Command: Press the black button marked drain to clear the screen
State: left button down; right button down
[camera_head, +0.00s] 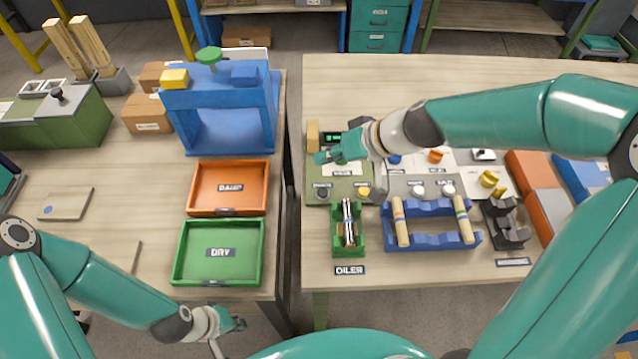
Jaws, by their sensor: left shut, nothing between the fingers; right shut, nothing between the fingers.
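A green-grey panel (345,199) sits on the right table, with a small dark screen (333,138) showing green marks at its back. A dark round button (322,190) is at the panel's front left; its label is too small to read, so I cannot tell if it says drain. A yellow button (364,191) is to its right. My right gripper (320,157) is shut and empty, above the panel, between the screen and the dark button in the picture, and apart from that button. My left gripper (240,323) is shut and empty, low over the floor gap, far from the panel.
A green oiler cradle (361,241) holding a rod stands just in front of the panel. A blue rack (432,240) with two wooden pieces is to its right. Orange (266,190) and green (262,255) trays and a blue press frame (190,136) are on the left table.

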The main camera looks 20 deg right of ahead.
aim_at(325, 192)
notch_tip(325, 192, down, 8)
jog(key=b, duration=0.7)
jog(key=shift+f, duration=0.15)
jog(key=shift+f+b, duration=0.3)
jog(key=shift+b, duration=0.15)
dwell(1.0)
jog(key=shift+f+b, duration=0.3)
jog(key=shift+b, duration=0.35)
jog(key=shift+f+b, duration=0.4)
jog(key=shift+b, duration=0.1)
dwell(0.5)
jog(key=shift+r, duration=0.1)
jog(key=shift+r+p, duration=0.5)
jog(key=shift+r, duration=0.2)
